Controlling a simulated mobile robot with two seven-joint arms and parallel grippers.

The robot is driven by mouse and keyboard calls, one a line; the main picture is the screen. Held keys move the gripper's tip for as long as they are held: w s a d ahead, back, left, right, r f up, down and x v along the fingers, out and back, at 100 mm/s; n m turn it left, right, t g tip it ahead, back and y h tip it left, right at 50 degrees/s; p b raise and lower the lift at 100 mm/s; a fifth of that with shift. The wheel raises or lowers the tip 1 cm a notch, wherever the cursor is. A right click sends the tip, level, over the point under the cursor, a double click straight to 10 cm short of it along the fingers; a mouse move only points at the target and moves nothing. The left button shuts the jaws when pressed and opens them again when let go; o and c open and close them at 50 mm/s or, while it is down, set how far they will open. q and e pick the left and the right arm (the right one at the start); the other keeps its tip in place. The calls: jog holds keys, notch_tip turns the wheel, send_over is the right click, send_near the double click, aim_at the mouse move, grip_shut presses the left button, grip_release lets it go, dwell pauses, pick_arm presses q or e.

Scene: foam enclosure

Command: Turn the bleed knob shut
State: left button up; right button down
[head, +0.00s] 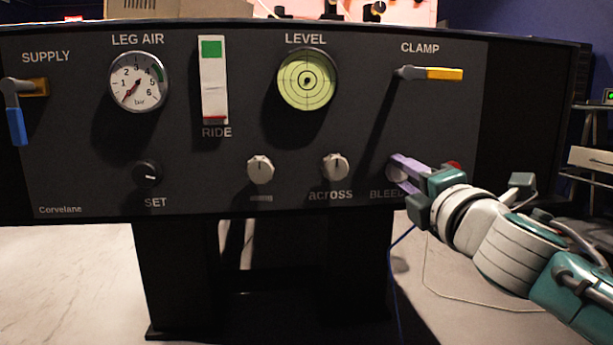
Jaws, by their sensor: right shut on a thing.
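The bleed knob (393,173) is a small pale knob at the lower right of the dark panel, above the partly covered label BLEED. My right gripper (398,172) reaches in from the right with its purple fingers shut on the knob. The fingers cover much of it, so its pointer direction cannot be read. A bit of red (454,166) shows just behind the gripper. My left gripper is not in view.
The panel (230,150) also carries a blue supply lever (17,126), a leg air gauge (138,81), a level vial (307,79), a yellow clamp lever (444,74), a black set knob (147,173) and two pale knobs, one beside the gripper (335,167). A blue cable hangs below.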

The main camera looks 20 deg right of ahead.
jog(key=shift+m, duration=0.7)
jog(key=c, duration=0.5)
grip_release()
